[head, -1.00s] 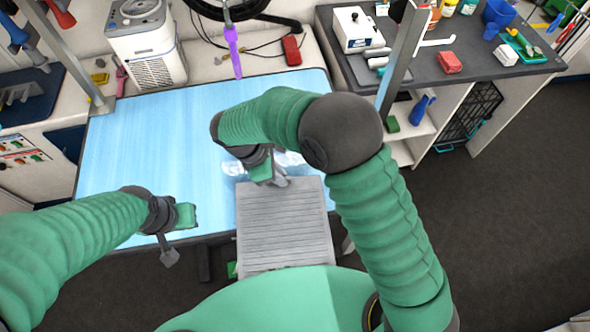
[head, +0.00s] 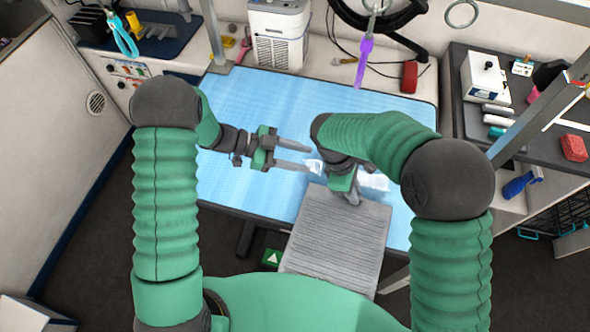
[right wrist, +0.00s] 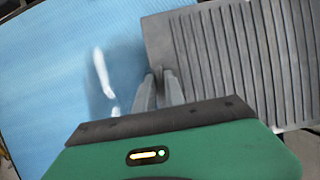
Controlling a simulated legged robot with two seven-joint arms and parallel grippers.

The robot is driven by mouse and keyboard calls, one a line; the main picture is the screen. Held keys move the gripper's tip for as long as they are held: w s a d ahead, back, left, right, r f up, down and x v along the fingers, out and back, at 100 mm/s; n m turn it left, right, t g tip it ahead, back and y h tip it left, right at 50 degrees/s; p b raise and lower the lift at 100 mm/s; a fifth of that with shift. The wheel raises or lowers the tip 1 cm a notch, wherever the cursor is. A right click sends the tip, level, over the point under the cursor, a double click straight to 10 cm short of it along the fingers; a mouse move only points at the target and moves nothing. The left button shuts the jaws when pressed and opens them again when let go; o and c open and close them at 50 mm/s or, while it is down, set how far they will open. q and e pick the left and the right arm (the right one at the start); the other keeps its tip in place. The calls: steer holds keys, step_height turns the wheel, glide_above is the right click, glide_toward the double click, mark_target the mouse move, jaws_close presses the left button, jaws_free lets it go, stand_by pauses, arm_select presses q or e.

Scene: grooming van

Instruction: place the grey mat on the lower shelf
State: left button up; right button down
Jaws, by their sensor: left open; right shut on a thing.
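The grey ribbed mat (head: 338,240) hangs out over the near edge of the blue table and toward my body. My right gripper (head: 352,197) is shut on the mat's far edge. In the right wrist view the fingers (right wrist: 160,80) pinch the corner side of the mat (right wrist: 235,60). My left gripper (head: 308,156) is open and empty above the blue table top, left of the right gripper, its fingers pointing right. The lower shelf is not clearly identifiable in these views.
The blue grooming table (head: 250,110) has whitish patches (head: 375,181) near the right gripper. A purple-handled tool (head: 363,62) hangs above its back edge. A white appliance (head: 278,35) stands behind. A dark counter (head: 470,70) with several items is at right. A green box (head: 272,258) shows below the table.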

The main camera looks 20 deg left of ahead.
arm_select(q)
steer(key=s+g, duration=0.1)
steer(key=s, duration=0.1)
steer(key=s+m+g+h, duration=0.1)
steer(key=s, duration=0.1)
steer(key=shift+f+g, duration=0.25)
steer(key=shift+g, duration=0.05)
arm_select(e)
steer(key=shift+d, duration=0.1)
arm_select(q)
steer(key=shift+s+d+f, duration=0.1)
steer(key=shift+s+d, duration=0.1)
steer(key=shift+d, duration=0.05)
steer(key=x, duration=1.1)
steer(key=shift+d, duration=0.2)
steer(key=shift+a, duration=0.1)
jaws_close()
arm_select(e)
steer(key=c, duration=1.3)
jaws_free()
steer(key=shift+r, duration=0.1)
